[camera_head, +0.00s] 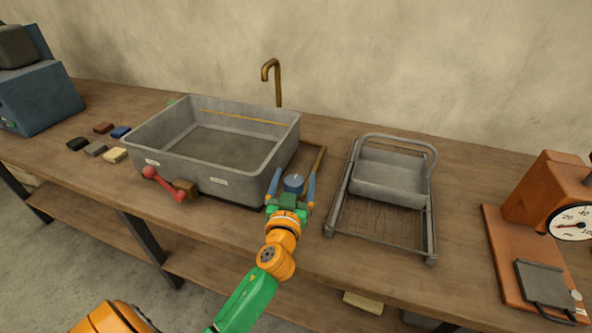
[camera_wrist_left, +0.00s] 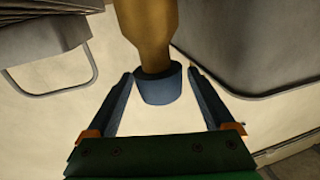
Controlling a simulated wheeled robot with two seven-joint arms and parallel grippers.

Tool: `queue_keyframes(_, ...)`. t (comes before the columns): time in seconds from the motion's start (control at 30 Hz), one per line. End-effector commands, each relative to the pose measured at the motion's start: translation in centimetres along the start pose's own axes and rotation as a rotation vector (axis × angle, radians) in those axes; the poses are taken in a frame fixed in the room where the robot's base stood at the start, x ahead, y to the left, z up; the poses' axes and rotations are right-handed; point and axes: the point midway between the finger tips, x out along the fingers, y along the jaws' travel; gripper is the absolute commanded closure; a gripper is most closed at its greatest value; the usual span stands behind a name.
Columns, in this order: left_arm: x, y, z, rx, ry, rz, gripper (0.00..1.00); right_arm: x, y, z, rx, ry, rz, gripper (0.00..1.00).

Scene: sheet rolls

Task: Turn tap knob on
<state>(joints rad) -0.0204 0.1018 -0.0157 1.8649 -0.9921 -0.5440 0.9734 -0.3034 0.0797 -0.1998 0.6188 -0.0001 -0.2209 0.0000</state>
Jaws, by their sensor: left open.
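The tap knob (camera_head: 293,184) is a short blue-grey cylinder to the right of the grey sink basin (camera_head: 282,150). In the left wrist view the knob (camera_wrist_left: 161,88) sits on the end of a brass stem (camera_wrist_left: 147,30). My left gripper (camera_head: 291,177) is open, with one blue finger on each side of the knob. In the left wrist view a small gap shows between the knob and the left finger; the right fingertip is very close to it, and contact is unclear. The brass spout (camera_head: 277,80) rises behind the basin. My right gripper is in neither view.
A grey drying rack (camera_head: 431,225) with a grey tray (camera_head: 390,178) stands close to the right. A red lever (camera_head: 165,184) sticks out before the basin. Several coloured blocks lie left of it. An orange dial scale (camera_head: 520,245) stands far right on the wooden bench (camera_head: 465,200).

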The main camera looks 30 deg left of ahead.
Motion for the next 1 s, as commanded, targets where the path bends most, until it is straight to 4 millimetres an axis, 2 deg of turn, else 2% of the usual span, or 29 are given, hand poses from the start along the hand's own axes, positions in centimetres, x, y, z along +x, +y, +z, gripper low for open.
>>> queue_keyframes(0.13,1.5,-0.02,-0.02,0.001,0.0,-0.001,0.13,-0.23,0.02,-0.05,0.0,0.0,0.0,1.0)
queue_keyframes(0.37,1.64,-0.01,0.09,0.0,-0.001,0.0,0.13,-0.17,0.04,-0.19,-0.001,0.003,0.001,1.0)
queue_keyframes(0.6,1.62,-0.01,0.1,0.0,-0.002,0.0,0.78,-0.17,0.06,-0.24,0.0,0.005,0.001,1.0)
queue_keyframes(0.67,1.62,-0.01,0.1,0.0,-0.002,0.0,0.94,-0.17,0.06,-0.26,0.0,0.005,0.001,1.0)
queue_keyframes(0.7,1.62,-0.01,0.1,0.0,-0.002,0.0,0.99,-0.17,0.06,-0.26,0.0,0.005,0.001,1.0)
queue_keyframes(1.0,1.6,0.05,-0.03,0.002,0.001,0.058,0.99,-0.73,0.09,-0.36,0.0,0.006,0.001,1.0)
